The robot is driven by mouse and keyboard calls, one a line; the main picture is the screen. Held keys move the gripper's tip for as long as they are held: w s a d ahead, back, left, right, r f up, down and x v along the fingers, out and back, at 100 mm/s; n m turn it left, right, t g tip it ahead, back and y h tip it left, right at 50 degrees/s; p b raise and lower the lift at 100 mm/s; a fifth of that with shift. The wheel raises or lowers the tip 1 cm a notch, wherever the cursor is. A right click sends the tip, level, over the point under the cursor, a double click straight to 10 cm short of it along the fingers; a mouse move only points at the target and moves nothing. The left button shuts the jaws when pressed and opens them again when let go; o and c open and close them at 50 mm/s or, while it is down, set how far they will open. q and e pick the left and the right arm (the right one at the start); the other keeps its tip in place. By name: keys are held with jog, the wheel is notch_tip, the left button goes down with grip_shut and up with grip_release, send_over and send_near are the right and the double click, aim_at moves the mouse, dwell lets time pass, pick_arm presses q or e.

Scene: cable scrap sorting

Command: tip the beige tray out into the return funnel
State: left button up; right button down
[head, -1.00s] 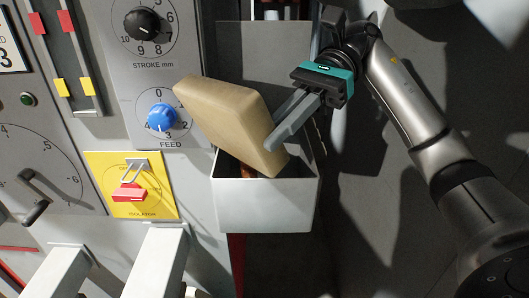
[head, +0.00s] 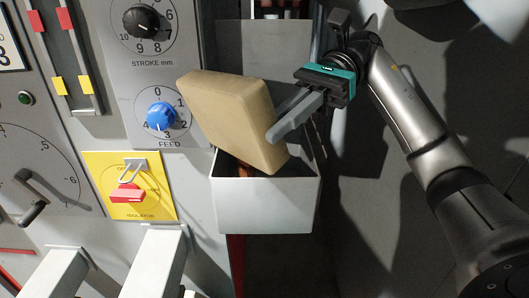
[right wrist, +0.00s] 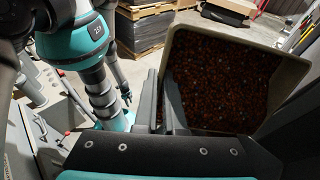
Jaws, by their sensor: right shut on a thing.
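The beige tray (head: 225,108) is tilted steeply on its side above the return funnel (head: 263,203), a pale grey open box on the machine front. The tray's outer bottom faces the head view, and its lower edge overlaps the funnel's mouth. My right gripper (head: 275,134) is shut on the tray's wall at the right. In the right wrist view the tray's rim (right wrist: 288,64) surrounds a bed of reddish-brown granules inside. A little orange-brown material shows in the funnel's mouth beneath the tray.
The machine panel at the left carries a blue feed knob (head: 160,116), a black stroke knob (head: 141,20) and a red isolator switch (head: 127,194) on a yellow plate. Two pale bars (head: 155,262) stick out below. Dark floor lies to the right of the funnel.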

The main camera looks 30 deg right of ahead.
jog(key=shift+r, duration=0.1)
dwell(0.6)
jog(key=shift+w+d+y+b, duration=0.1)
jog(key=shift+d+y+b, duration=0.15)
jog(key=shift+y+b, duration=0.35)
jog(key=shift+r, duration=0.1)
jog(key=shift+d+y+b, duration=0.3)
jog(key=shift+y+b, duration=0.2)
jog(key=shift+b, duration=0.1)
jog(key=shift+d+g, duration=0.3)
jog(key=shift+b, duration=0.35)
jog(key=shift+d+f+y, duration=0.1)
jog(key=shift+f+y, duration=0.1)
jog(key=shift+y, duration=0.1)
